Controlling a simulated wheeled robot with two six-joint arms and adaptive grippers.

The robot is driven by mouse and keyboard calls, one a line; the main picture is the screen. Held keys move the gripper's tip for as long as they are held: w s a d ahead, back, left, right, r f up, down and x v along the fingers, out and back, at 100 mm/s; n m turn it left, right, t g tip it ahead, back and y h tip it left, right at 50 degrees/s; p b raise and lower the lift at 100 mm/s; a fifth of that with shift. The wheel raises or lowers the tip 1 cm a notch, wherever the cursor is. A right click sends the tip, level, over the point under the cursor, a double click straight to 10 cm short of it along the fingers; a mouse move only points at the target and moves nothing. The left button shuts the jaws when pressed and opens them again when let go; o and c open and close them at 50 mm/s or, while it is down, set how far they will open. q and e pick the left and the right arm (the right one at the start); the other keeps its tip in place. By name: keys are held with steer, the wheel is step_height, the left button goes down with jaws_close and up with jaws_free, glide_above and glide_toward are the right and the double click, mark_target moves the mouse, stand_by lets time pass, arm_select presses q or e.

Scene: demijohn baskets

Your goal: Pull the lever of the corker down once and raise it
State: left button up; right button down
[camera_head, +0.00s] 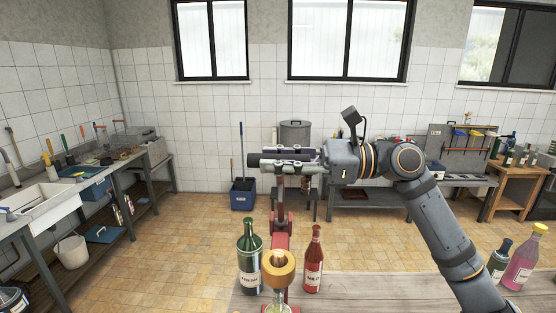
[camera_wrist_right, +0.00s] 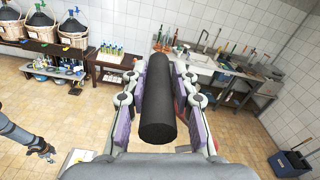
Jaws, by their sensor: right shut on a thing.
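The red corker (camera_head: 281,238) stands at the front middle of the head view, with a brass-coloured ring (camera_head: 278,268) at its front and the top of a clear bottle (camera_head: 277,301) below it. Its lever rises upright to a black cylindrical handle (camera_head: 258,160), which also shows in the right wrist view (camera_wrist_right: 158,105). My right gripper (camera_head: 288,160) is shut around this handle, with a purple pad on each side in the right wrist view (camera_wrist_right: 160,78). My left gripper (camera_wrist_right: 45,151) shows small at the left of the right wrist view, away from the corker; its jaws are too small to judge.
A green bottle (camera_head: 249,262) and a red bottle (camera_head: 313,262) stand close on either side of the corker on the wooden table (camera_head: 385,291). A pink bottle (camera_head: 523,262) and a dark bottle (camera_head: 499,260) stand at the right. The floor behind is open.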

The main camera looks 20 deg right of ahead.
steer(key=s+a+f+n+b, duration=0.4)
steer(key=s+f+n+b, duration=0.3)
steer(key=b, duration=1.2)
steer(key=s+f, duration=0.3)
steer(key=f, duration=0.2)
steer(key=shift+s+a+b, duration=0.2)
steer(key=shift+b, duration=0.2)
steer(key=shift+f, duration=0.1)
steer(key=c, duration=1.1)
jaws_free()
